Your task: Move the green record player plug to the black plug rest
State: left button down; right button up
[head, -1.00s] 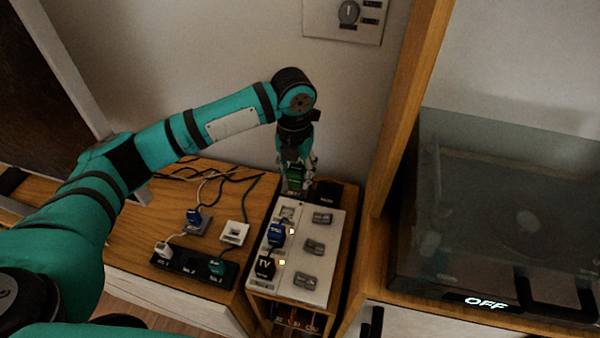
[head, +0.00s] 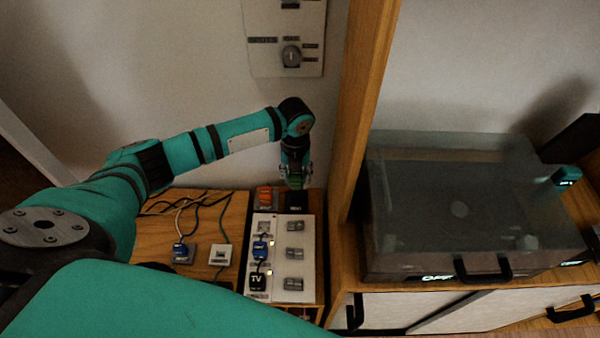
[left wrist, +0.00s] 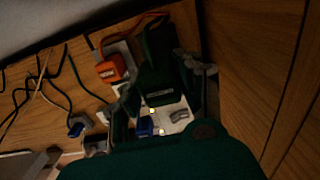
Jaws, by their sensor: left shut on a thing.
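My left gripper (head: 296,178) is shut on the green plug (head: 295,183), just behind the white switch panel. The plug is a dark green block between the fingers in the left wrist view (left wrist: 165,70). A black block (head: 296,201), which looks like the black plug rest, is directly below the gripper at the back right of the panel. The gripper hides part of it, and I cannot tell whether the plug touches it. The record player (head: 460,245) stands at the right under a smoky lid, with an OFF label on its front. My right gripper is not in view.
An orange plug (head: 265,194) stands just left of the black block. The white switch panel (head: 279,225) holds a blue plug (head: 260,249) and a black TV plug (head: 257,282). A wooden upright (head: 362,100) rises close to the gripper's right. Loose cables lie at the left.

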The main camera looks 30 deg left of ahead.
aim_at(296, 188)
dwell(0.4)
pick_arm(q)
jog(key=shift+r+p, duration=0.1)
jog(key=shift+p, duration=0.3)
jog(key=shift+f+b, duration=1.75)
jog(key=shift+f, duration=1.25)
jog(key=shift+p, duration=0.8)
jog(key=shift+f+b, duration=1)
jog(key=shift+f, duration=0.65)
jog(key=c, duration=0.8)
grip_release()
jog(key=shift+r, duration=0.1)
